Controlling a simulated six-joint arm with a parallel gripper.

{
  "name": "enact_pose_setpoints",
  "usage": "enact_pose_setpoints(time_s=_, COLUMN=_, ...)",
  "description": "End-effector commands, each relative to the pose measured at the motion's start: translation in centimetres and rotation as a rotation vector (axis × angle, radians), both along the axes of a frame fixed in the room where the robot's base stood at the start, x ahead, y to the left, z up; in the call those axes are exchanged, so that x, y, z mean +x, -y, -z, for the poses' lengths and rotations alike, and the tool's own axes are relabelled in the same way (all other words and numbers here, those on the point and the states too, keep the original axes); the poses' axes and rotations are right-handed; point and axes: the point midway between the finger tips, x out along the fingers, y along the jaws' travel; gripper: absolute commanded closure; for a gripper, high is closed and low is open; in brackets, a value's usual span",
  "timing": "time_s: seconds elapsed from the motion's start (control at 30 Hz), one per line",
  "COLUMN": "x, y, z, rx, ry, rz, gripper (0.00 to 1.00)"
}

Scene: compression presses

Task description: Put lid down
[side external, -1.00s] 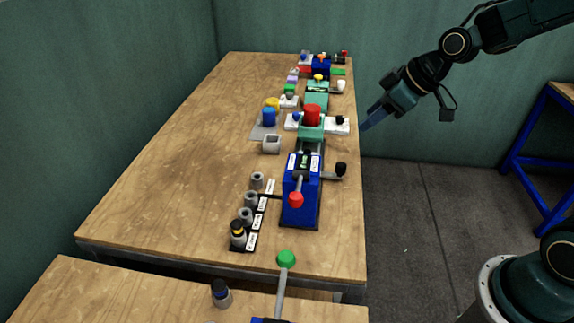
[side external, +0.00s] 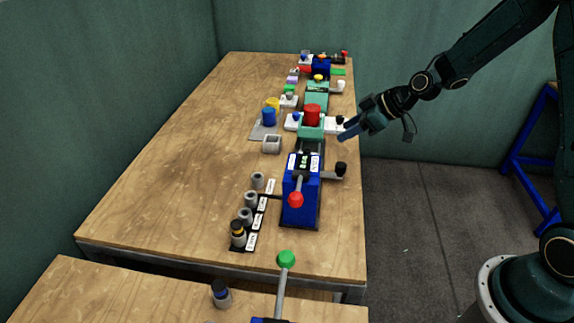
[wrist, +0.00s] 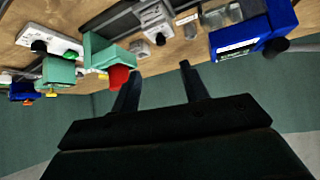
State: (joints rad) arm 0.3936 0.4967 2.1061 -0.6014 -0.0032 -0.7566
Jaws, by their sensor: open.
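My gripper (side external: 345,134) is open and empty at the right edge of the wooden table, beside the green press (side external: 311,131). A red cylindrical piece (side external: 312,112) sits on top of that press. In the wrist view the gripper's two fingers (wrist: 157,78) are spread apart, and the red piece (wrist: 119,77) shows just left of the left finger. A blue cylinder (side external: 269,117) stands on a grey plate left of the press, with a yellow piece (side external: 272,103) behind it. I cannot tell which piece is the lid.
A blue press (side external: 300,195) with a red-knobbed lever stands nearer on the table. A white base with a black knob (side external: 339,120) sits close to my gripper. Several grey cups (side external: 250,199) stand in a row. The table's left part is clear.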

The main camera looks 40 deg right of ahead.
Motion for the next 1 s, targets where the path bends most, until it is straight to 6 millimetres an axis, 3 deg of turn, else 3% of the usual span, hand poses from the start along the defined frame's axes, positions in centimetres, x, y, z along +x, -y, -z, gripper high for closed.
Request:
enact_pose_setpoints(time_s=0.63, x=4.3, y=-2.6, z=5.1, rx=0.0, ry=-0.004, rz=-0.001, gripper=0.55)
enact_pose_setpoints(time_s=1.0, x=5.1, y=-3.1, z=6.0, rx=0.0, ry=-0.001, rz=-0.001, gripper=0.55)
